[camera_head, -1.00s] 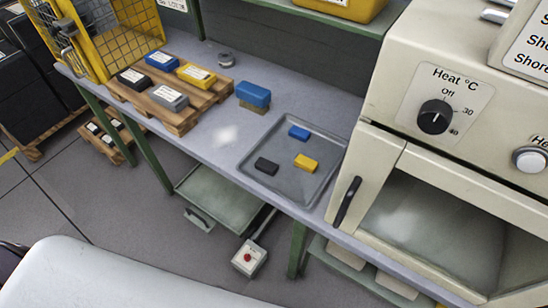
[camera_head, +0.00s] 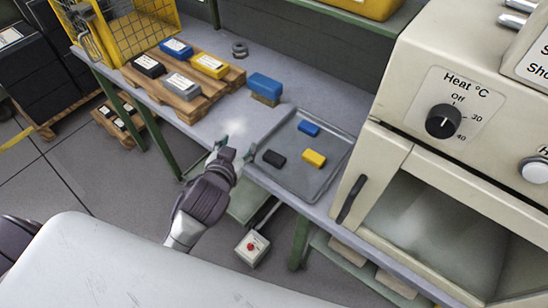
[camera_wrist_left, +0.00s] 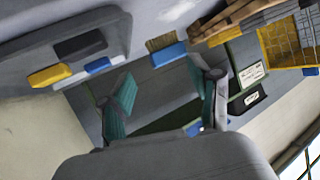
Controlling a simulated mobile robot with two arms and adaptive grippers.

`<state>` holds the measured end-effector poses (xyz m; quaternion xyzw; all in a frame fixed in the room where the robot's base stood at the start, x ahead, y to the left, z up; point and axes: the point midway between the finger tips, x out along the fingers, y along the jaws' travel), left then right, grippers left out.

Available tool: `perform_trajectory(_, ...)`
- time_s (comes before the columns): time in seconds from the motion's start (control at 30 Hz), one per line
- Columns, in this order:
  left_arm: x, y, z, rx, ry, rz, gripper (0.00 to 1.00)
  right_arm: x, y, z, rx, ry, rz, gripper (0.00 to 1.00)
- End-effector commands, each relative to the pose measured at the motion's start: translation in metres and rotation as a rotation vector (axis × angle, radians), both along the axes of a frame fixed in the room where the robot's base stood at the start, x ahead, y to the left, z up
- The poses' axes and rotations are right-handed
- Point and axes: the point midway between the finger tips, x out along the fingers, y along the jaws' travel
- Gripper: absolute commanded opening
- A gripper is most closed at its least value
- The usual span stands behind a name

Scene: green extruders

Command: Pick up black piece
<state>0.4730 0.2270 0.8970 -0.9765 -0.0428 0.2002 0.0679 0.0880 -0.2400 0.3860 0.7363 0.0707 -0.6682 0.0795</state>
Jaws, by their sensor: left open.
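A small black piece (camera_head: 274,158) lies in the grey tray (camera_head: 256,174) on the bench, at the tray's left side. A blue piece (camera_head: 308,128) and a yellow piece (camera_head: 313,158) lie in the same tray. My left gripper (camera_head: 234,148) is just left of the tray, at the bench's front edge, apart from the black piece. In the left wrist view its two green fingers (camera_wrist_left: 163,95) stand wide apart with nothing between them. The black piece also shows in that view (camera_wrist_left: 80,45), at the upper left. My right gripper is not in view.
A wooden pallet (camera_head: 198,104) with black, blue, grey and yellow boxes stands left on the bench. The heater cabinet (camera_head: 450,180) stands close on the tray's right. A green shelf (camera_head: 345,20) hangs above.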

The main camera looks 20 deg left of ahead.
Motion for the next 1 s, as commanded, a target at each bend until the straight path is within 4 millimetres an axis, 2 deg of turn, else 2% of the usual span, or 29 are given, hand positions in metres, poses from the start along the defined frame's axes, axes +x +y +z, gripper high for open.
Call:
perform_trajectory(0.1,0.029,-0.008,0.037,0.010,-0.181,-0.041,0.62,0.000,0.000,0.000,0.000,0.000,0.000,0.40)
perform_trajectory(0.27,0.062,-0.030,0.095,0.025,-0.443,-0.156,0.62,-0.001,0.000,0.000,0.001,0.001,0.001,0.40)
perform_trajectory(0.37,0.076,-0.056,0.137,0.045,-0.626,-0.291,0.62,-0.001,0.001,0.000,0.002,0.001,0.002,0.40)
perform_trajectory(0.43,0.081,-0.084,0.167,0.067,-0.761,-0.444,0.62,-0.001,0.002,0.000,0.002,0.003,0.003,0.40)
perform_trajectory(0.5,0.080,-0.119,0.190,0.100,-0.871,-0.651,0.62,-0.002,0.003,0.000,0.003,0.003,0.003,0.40)
perform_trajectory(0.53,0.077,-0.134,0.195,0.120,-0.901,-0.752,0.62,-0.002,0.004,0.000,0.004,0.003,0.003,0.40)
perform_trajectory(0.63,0.065,-0.176,0.191,0.198,-0.904,-1.105,0.62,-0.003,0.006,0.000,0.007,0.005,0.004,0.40)
perform_trajectory(0.7,0.059,-0.191,0.171,0.269,-0.812,-1.344,0.62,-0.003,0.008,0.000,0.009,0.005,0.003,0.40)
perform_trajectory(0.77,0.056,-0.192,0.147,0.336,-0.669,-1.525,0.62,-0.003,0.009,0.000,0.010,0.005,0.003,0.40)
perform_trajectory(0.87,0.057,-0.168,0.106,0.443,-0.338,-1.738,0.62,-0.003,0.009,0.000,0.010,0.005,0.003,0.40)
perform_trajectory(0.9,0.058,-0.151,0.093,0.480,-0.190,-1.785,0.62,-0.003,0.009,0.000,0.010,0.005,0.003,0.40)
perform_trajectory(1.0,0.062,-0.103,0.072,0.545,0.163,-1.821,0.62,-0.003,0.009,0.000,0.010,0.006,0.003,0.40)
